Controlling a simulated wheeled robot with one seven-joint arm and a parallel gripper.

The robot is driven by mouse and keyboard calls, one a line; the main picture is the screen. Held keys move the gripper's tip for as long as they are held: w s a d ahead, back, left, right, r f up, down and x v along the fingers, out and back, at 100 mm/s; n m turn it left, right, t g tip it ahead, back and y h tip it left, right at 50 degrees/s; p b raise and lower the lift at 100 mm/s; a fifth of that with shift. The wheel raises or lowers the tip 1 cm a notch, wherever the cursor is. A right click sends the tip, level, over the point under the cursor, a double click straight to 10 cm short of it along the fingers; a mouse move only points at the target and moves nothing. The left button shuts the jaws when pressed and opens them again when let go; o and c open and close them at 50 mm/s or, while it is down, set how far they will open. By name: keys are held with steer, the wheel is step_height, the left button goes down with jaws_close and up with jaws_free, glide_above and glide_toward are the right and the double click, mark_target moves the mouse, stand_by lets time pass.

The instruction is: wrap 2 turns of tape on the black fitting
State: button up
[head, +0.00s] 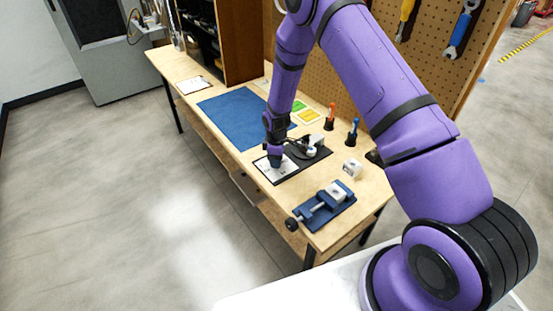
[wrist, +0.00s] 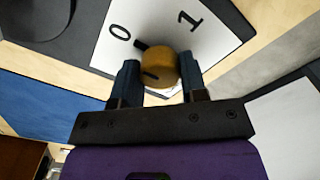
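My gripper (wrist: 160,68) points down at a white plate (wrist: 112,48) marked 0 and 1. Its two dark blue fingers flank a round brass-coloured knob (wrist: 160,68) with a dark line on it. Both fingers appear to touch the knob's sides, with no clear gap. In the head view my gripper (head: 275,160) is over the white plate (head: 283,172), on a black base; the knob is hidden there. I cannot make out any tape or pick out the black fitting for sure. A dark part (head: 374,157) at the table's right is partly behind my arm.
Red-handled (head: 331,116) and blue-handled (head: 352,131) tools stand upright behind the base. A blue mat (head: 232,115) lies to the left, clear.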

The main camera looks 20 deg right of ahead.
steer(key=shift+c, duration=0.9)
steer(key=shift+m, duration=0.3)
